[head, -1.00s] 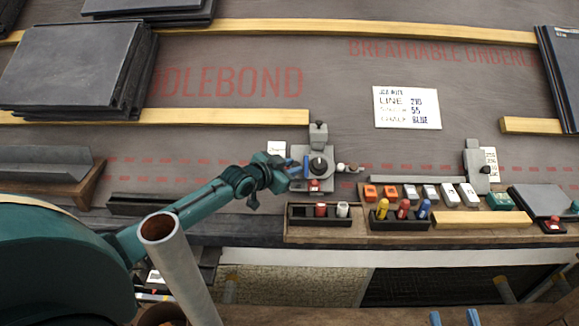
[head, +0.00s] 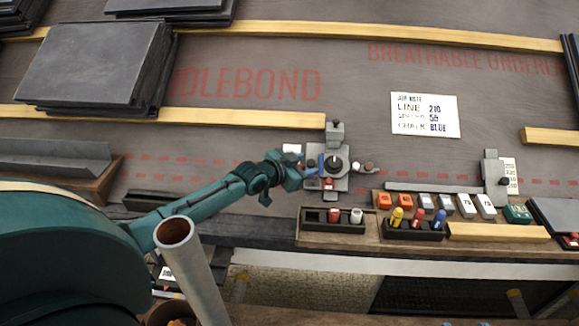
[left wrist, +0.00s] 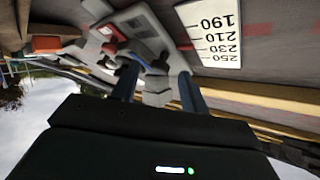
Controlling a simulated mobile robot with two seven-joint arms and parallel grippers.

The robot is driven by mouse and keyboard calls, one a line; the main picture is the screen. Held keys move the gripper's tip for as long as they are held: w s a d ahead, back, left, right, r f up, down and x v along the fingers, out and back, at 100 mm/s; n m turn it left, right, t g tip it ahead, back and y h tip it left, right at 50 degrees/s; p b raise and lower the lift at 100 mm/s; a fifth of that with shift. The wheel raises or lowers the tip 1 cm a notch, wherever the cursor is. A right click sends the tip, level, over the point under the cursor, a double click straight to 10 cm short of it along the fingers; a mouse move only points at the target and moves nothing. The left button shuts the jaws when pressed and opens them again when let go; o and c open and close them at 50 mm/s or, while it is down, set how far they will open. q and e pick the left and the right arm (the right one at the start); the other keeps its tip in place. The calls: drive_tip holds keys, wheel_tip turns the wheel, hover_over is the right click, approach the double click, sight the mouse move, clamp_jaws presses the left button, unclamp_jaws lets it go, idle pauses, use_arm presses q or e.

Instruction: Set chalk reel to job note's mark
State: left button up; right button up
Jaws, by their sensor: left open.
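The job note (head: 425,115) lies on the grey underlay and reads LINE 210, a blurred line with 55, and CHALK BLUE. The likely chalk reel is a grey unit with a black knob (head: 335,163), at the middle of the bench. My left gripper (head: 308,168) is at this unit's left side, open. In the left wrist view its two dark fingers (left wrist: 160,85) are apart, with grey parts of the unit (left wrist: 145,28) beyond them. I cannot tell if they touch it. A white scale card (left wrist: 212,35) shows 190, 210, 230 and 250. My right gripper is not in view.
A black tray (head: 318,228) holds red and white pieces. Another (head: 398,232) holds yellow, red and blue chalk sticks. Orange and grey numbered blocks, and a sliding stop (head: 492,172) stand to the right. Slate stacks (head: 95,65) lie at upper left.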

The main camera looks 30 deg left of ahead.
use_arm(q)
drive_tip(key=p+v, duration=0.4)
drive_tip(key=v, duration=0.8)
drive_tip(key=shift+s, duration=0.2)
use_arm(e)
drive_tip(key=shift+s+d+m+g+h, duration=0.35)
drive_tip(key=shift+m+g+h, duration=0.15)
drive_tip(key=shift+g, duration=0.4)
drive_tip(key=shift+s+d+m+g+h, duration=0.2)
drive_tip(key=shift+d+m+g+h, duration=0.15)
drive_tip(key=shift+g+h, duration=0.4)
